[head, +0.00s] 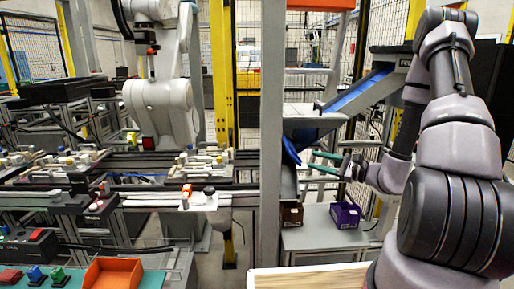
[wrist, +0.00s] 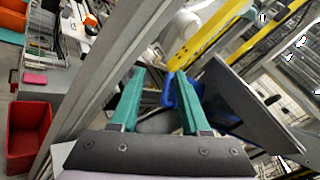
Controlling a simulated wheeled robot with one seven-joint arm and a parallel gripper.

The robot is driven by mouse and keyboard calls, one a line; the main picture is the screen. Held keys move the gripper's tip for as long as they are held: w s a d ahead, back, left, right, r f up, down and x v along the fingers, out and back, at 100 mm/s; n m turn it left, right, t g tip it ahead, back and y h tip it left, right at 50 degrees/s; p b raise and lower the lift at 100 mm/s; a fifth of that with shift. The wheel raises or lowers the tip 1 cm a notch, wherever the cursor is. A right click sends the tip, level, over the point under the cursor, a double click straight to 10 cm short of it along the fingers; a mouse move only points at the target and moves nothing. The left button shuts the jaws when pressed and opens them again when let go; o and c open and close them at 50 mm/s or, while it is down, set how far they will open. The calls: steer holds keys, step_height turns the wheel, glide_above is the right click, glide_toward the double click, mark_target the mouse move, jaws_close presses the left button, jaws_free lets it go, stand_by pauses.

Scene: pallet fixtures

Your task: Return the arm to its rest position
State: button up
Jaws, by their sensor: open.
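My gripper (head: 322,164) is at the right of the head view, at the end of my grey arm (head: 450,140). Its two green fingers point left and stand apart with nothing between them. In the wrist view the gripper (wrist: 158,82) also shows its green fingers spread and empty. The fingers are close to a grey post (head: 271,130) and in front of the blue chute (head: 355,92); I cannot tell the exact gap.
A purple bin (head: 345,214) and a brown bin (head: 291,213) stand on a low shelf below my gripper. A fixture line (head: 130,185) with another robot arm (head: 165,95) fills the left. A wooden surface (head: 310,278) lies at the front. A red bin (wrist: 28,135) shows in the wrist view.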

steer(key=s+a+r+n+g+h, duration=0.2)
steer(key=s+a+r+n+g, duration=0.2)
steer(key=s+r+n+g, duration=0.25)
steer(key=s+a+r+n+g+h, duration=0.1)
steer(key=s+a+r+n+g, duration=0.35)
steer(key=s+r, duration=0.25)
steer(key=s+d+r+n+t+h, duration=0.3)
steer(key=s+d+r+t+h, duration=0.3)
steer(key=r, duration=0.6)
steer(key=s+d+h, duration=0.2)
steer(key=d+h, duration=0.1)
steer(key=shift+d+r+t, duration=0.15)
steer(key=shift+r+t, duration=0.15)
steer(key=shift+t, duration=0.1)
